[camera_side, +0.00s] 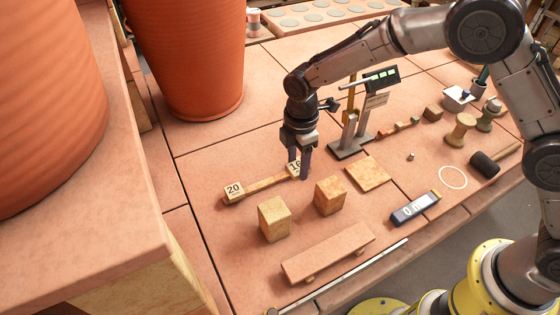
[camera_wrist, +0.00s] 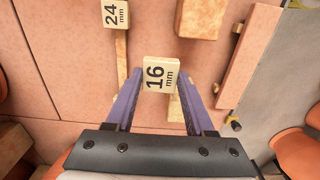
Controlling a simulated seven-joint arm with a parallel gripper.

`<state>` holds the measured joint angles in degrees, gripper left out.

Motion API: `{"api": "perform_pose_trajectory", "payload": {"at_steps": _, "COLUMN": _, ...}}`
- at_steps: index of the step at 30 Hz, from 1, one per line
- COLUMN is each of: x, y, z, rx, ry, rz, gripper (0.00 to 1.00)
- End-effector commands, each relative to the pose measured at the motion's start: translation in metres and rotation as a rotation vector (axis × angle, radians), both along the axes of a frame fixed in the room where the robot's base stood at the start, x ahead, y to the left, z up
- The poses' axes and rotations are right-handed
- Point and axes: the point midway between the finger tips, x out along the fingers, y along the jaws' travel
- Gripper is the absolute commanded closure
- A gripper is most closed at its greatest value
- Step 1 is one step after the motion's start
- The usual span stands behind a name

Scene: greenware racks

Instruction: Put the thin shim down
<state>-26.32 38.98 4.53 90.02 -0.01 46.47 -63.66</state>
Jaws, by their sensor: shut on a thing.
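A cream block marked 16 mm (camera_wrist: 160,74), the thinner shim, is between the purple fingers of my gripper (camera_side: 299,164). In the wrist view my gripper (camera_wrist: 160,98) is shut on it, label facing the camera. In the side view the 16 block (camera_side: 294,167) is at the right end of a narrow wooden strip (camera_side: 266,185); I cannot tell whether it touches the surface below. A second cream block (camera_side: 234,189) sits at the strip's left end. Its label reads 24 mm in the wrist view (camera_wrist: 115,13). The fingers partly hide the 16 block in the side view.
Two wooden cubes (camera_side: 273,218) (camera_side: 330,196) and a raised plank (camera_side: 328,253) stand in front. A flat tile (camera_side: 368,174) and a metal gauge stand (camera_side: 350,143) are to the right. Large terracotta pots (camera_side: 190,55) rise at the back left. Some tiled surface between is clear.

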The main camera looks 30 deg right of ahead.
Motion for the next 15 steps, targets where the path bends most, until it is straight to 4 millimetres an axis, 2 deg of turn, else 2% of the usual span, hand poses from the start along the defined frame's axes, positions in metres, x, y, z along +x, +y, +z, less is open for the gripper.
{"api": "perform_pose_trajectory", "payload": {"at_steps": 3, "x": -0.018, "y": -0.009, "z": 0.010, "rx": 0.000, "ry": 0.000, "rz": 0.000, "gripper": 1.00}}
{"api": "perform_pose_trajectory", "payload": {"at_steps": 9, "x": -0.037, "y": -0.018, "z": 0.019, "rx": 0.000, "ry": -0.001, "rz": 0.000, "gripper": 1.00}}
{"api": "perform_pose_trajectory", "payload": {"at_steps": 15, "x": -0.056, "y": -0.028, "z": 0.016, "rx": -0.001, "ry": 0.002, "rz": 0.020, "gripper": 1.00}}
